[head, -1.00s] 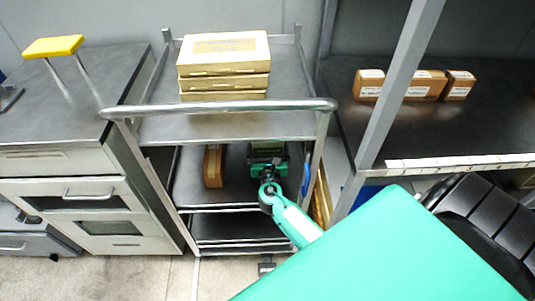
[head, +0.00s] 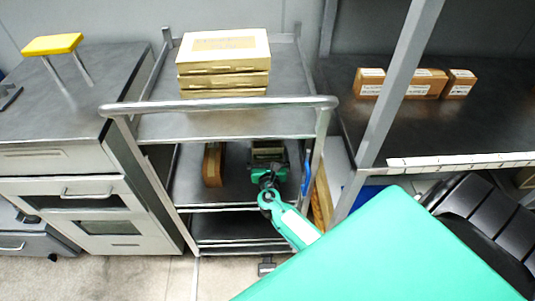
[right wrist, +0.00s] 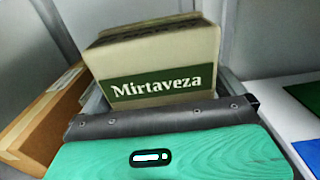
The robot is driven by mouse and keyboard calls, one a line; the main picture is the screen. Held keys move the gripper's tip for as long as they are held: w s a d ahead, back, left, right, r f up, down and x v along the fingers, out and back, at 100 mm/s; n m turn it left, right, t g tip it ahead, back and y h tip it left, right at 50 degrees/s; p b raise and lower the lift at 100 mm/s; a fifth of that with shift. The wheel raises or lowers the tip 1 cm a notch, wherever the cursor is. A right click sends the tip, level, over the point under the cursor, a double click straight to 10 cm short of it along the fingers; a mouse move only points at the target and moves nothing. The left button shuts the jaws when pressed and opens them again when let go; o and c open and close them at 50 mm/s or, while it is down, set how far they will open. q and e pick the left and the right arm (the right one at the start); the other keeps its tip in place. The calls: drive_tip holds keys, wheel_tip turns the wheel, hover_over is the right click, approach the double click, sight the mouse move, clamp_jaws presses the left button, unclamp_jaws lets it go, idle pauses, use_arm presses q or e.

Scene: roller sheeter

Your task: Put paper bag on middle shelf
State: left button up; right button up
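The paper bag (right wrist: 155,62), pale tan with a green band reading "Mirtaveza", stands straight ahead in the right wrist view. In the head view only a small part of it (head: 268,147) shows, on the middle shelf (head: 236,185) of the metal cart, under the top shelf. My right gripper (head: 268,172) reaches into the cart from the front, right at the near side of the bag. In the right wrist view its dark edge and green body cover the bag's lower part. The fingertips are hidden, so I cannot tell whether they grip it. My left gripper is not in view.
A brown carton (head: 213,165) stands left of the bag on the same shelf. Flat boxes (head: 223,65) are stacked on the cart's top shelf, behind its handle bar (head: 220,107). A steel cabinet (head: 65,110) stands left; a dark table (head: 440,120) with brown boxes stands right.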

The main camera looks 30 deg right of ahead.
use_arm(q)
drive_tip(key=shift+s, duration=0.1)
use_arm(e)
drive_tip(key=shift+r, duration=0.15)
drive_tip(key=v, duration=0.5)
approach(268, 160)
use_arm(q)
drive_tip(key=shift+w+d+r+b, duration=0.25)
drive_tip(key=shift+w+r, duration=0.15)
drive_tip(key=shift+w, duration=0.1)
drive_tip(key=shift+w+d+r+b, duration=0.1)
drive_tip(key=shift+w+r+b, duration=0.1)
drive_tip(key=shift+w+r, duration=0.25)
use_arm(e)
drive_tip(key=shift+w+d, duration=0.2)
drive_tip(key=shift+w, duration=0.1)
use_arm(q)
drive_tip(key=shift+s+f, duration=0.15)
